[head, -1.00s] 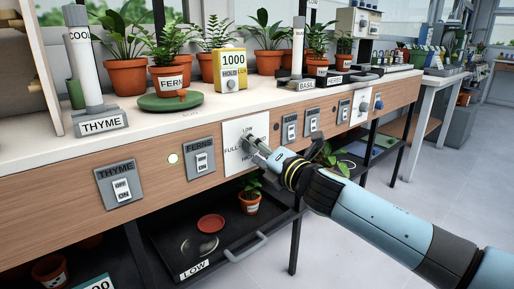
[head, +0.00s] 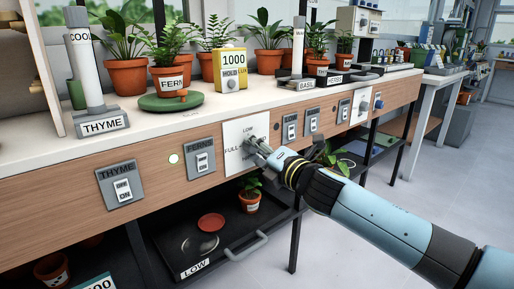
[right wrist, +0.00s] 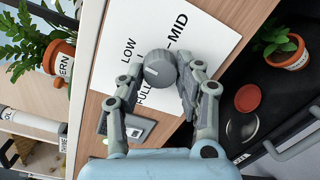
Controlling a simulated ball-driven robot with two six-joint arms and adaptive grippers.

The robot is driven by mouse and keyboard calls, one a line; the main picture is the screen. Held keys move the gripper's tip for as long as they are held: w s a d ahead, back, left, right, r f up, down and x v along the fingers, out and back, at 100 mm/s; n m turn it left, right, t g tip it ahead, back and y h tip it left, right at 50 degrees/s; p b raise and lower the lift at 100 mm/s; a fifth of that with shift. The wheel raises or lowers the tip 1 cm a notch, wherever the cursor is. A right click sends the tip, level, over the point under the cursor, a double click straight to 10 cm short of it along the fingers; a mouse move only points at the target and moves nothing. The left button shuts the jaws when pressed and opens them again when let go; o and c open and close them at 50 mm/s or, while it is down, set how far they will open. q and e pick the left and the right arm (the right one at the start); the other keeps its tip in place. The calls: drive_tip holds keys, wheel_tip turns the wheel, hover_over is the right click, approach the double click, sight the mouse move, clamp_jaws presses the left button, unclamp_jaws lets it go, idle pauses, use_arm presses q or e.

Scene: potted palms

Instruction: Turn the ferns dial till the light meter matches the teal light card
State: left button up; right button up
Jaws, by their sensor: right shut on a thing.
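The ferns dial is a grey knob (right wrist: 160,70) on a white plate (head: 236,133) marked LOW, MID and FULL, right of the FERNS switch (head: 201,158). My right gripper (head: 257,147) is shut on the knob, with a finger on either side in the right wrist view (right wrist: 165,78). A pale mark shows on the left of the knob's face there. The yellow light meter (head: 231,84) on the bench reads 1000. A teal card (head: 95,283) at the bottom left shows only part of its number, ending in 00. My left gripper is out of view.
Potted plants, including one labelled FERN (head: 168,82), stand on the bench top (head: 60,155). A THYME switch (head: 121,186) is on the front panel. A black tray (head: 165,240) labelled LOW sits below. Floor at the right is clear.

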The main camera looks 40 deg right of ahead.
use_arm(q)
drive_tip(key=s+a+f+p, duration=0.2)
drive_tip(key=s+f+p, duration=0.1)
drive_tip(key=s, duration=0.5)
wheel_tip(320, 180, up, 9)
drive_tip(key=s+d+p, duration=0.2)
drive_tip(key=p, duration=0.9)
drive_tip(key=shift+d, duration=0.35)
use_arm(e)
drive_tip(key=shift+d+r+m+g+y, duration=0.1)
drive_tip(key=shift+m+g+y, duration=0.25)
drive_tip(key=shift+m, duration=3.55)
drive_tip(key=shift+d+m+g+y, duration=0.15)
drive_tip(key=shift+m+y, duration=0.3)
drive_tip(key=shift+m, duration=3.45)
use_arm(q)
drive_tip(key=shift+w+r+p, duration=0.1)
drive_tip(key=shift+p, duration=0.2)
use_arm(e)
drive_tip(key=shift+a, duration=0.1)
drive_tip(key=o, duration=1.1)
drive_tip(key=shift+o, duration=0.2)
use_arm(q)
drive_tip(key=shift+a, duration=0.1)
use_arm(e)
drive_tip(key=shift+s, duration=0.1)
